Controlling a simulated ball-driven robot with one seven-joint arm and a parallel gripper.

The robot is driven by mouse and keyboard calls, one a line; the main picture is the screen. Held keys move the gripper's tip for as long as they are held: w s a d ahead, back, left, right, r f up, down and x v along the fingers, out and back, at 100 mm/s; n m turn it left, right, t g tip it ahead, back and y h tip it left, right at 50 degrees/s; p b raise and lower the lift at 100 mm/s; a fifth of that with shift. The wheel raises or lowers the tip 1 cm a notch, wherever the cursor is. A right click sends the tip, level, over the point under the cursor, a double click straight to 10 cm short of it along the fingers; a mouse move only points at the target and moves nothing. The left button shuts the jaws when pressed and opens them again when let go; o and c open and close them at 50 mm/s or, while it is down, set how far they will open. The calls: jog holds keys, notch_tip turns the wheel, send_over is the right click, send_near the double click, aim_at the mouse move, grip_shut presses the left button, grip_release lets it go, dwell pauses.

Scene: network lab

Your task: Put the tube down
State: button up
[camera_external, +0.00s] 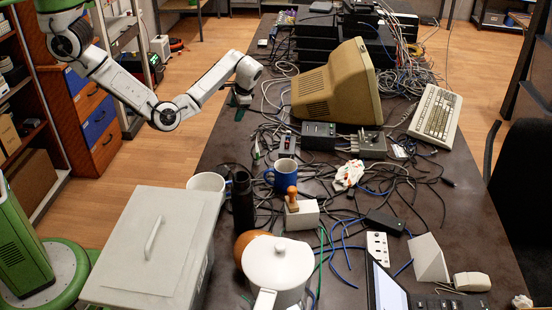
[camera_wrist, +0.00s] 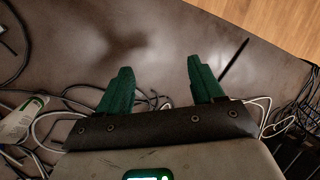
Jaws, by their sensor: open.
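My gripper (camera_wrist: 158,66) is open in the wrist view, its two green fingers apart with only bare dark tabletop between them. In the external view my gripper (camera_external: 241,99) is low over the left edge of the long dark table (camera_external: 232,137). A pale, translucent thing with a green mark (camera_wrist: 22,121) lies at the left of the wrist view, apart from the fingers; I cannot tell whether it is the tube. A thin dark stick-like thing (camera_wrist: 235,59) is just right of the right finger; I cannot tell what it is. No tube shows clearly in the external view.
Loose cables lie around the gripper. To its right in the external view are a beige monitor (camera_external: 338,84) and a keyboard (camera_external: 436,115). A blue mug (camera_external: 282,175), a dark bottle (camera_external: 243,203) and a grey lidded box (camera_external: 140,262) stand nearer. Bare tabletop lies beyond the fingers.

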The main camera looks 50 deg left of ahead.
jog(key=s+a+f+n+t, duration=0.1)
jog(key=s+a+f, duration=0.3)
jog(key=s, duration=0.3)
jog(key=s+a+f+n+t, duration=0.1)
jog(key=s+a+f, duration=0.25)
jog(key=s, duration=0.25)
jog(key=s+d+h, duration=0.1)
jog(key=s+d, duration=0.2)
jog(key=s, duration=0.3)
jog(key=s+d+h, duration=0.2)
jog(key=s+d, duration=0.1)
jog(key=s, duration=0.3)
jog(key=s+d+n+h, duration=0.1)
jog(key=s+d, duration=0.2)
jog(key=s, duration=0.4)
jog(key=shift+d+r+h, duration=0.15)
jog(key=shift+d+h, duration=0.15)
jog(key=shift+d, duration=0.05)
